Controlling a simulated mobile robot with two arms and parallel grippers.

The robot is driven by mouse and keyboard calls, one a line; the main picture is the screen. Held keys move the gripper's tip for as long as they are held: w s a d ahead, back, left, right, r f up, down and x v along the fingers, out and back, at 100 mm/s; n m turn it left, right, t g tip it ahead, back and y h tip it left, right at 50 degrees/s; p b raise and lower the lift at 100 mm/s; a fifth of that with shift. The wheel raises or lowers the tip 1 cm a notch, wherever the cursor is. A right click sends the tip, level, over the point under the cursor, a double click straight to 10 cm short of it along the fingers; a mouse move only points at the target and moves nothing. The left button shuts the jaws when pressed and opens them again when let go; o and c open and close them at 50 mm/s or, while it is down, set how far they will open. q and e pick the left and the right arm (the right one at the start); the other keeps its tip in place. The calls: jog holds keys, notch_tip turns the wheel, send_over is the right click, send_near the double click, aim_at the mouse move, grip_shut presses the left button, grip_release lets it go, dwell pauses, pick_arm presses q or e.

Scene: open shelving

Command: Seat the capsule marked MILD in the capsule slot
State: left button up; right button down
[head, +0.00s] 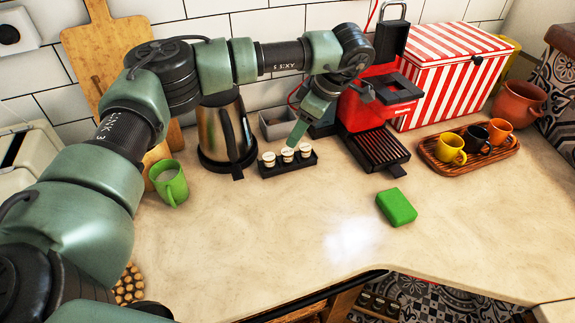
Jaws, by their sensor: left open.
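My left gripper (297,136) is open and points down just above the tray, near the middle and right capsules. My right gripper is out of view.
A steel kettle (226,128) stands left of the tray, beside a green mug (170,186). A wooden tray (468,166) with several cups is at right. A green block (396,207) lies in front of the machine. The front middle counter is clear.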

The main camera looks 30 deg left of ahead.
aim_at(287, 152)
pick_arm(q)
jog(key=b+x, duration=0.1)
jog(key=x, duration=0.2)
jog(key=shift+d, duration=0.15)
jog(key=shift+a+f+b, duration=0.3)
jog(key=shift+f+b, duration=0.2)
jog(key=shift+b, duration=0.15)
jog(key=b+x, duration=0.3)
jog(key=x, duration=0.1)
jog(key=shift+w+a+f, duration=0.1)
jog(key=shift+a+f, duration=0.05)
jog(key=shift+c, duration=0.5)
grip_shut()
